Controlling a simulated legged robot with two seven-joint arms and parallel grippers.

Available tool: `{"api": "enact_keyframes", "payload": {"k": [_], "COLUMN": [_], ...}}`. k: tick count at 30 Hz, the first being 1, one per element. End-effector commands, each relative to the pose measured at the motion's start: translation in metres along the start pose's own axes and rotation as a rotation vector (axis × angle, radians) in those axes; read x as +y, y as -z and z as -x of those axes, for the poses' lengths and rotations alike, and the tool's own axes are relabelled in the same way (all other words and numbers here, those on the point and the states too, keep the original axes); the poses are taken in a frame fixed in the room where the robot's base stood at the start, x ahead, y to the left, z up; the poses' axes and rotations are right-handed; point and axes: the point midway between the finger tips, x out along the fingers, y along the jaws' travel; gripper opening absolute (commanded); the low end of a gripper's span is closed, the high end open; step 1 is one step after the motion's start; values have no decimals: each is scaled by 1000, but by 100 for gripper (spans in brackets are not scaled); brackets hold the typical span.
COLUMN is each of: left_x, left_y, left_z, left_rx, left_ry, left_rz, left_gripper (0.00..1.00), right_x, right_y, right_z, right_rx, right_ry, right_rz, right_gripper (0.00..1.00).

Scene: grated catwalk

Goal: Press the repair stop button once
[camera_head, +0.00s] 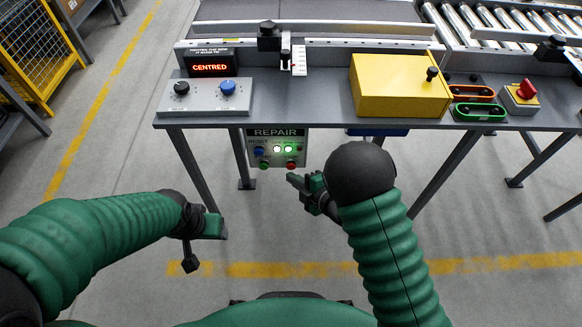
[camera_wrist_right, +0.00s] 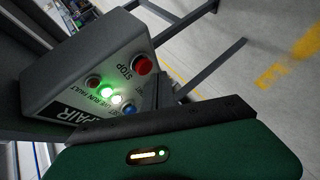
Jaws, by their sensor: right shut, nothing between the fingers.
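The grey repair box (camera_head: 278,157) hangs under the table's front edge. Its red stop button (camera_head: 291,165) is at the lower right of its face. In the right wrist view the red stop button (camera_wrist_right: 142,64) stands beside the word STOP and is unobstructed. My right gripper (camera_head: 291,178) is shut and empty, its tip appearing just below the stop button in the head view. In the wrist view, my green gripper body (camera_wrist_right: 175,150) fills the bottom, with a gap to the button. My left gripper (camera_head: 197,245) hangs low at left, away from the box; its jaws are unclear.
The box also carries a blue reset button (camera_head: 259,151), a green button (camera_head: 264,165) and lit lamps (camera_head: 281,149). A control panel (camera_head: 205,97), a yellow box (camera_head: 398,87) and a red knob (camera_head: 526,89) are on the table (camera_head: 325,105). A table leg (camera_head: 187,160) stands left.

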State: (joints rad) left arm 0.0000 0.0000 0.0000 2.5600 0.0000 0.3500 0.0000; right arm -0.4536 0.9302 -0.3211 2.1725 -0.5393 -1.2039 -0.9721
Motion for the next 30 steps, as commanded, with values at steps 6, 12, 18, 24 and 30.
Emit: {"api": "enact_keyframes", "payload": {"k": [6, 12, 18, 24, 30], "left_x": [0, 0, 0, 0, 0], "left_y": [0, 0, 0, 0, 0], "left_z": [1, 2, 2, 2, 2], "left_rx": [0, 0, 0, 0, 0], "left_ry": [0, 0, 0, 0, 0], "left_rz": [0, 0, 0, 0, 0], "left_gripper": [58, 58, 58, 58, 58], "right_x": [1, 6, 5, 6, 7], "right_y": [-1, -4, -4, -4, -6], "right_z": [-1, -5, -5, -5, -7], "right_rx": [0, -1, -1, 0, 0], "right_ry": [0, 0, 0, 0, 0], "right_rz": [0, 0, 0, 0, 0], "right_gripper": [0, 0, 0, 0, 0]}}
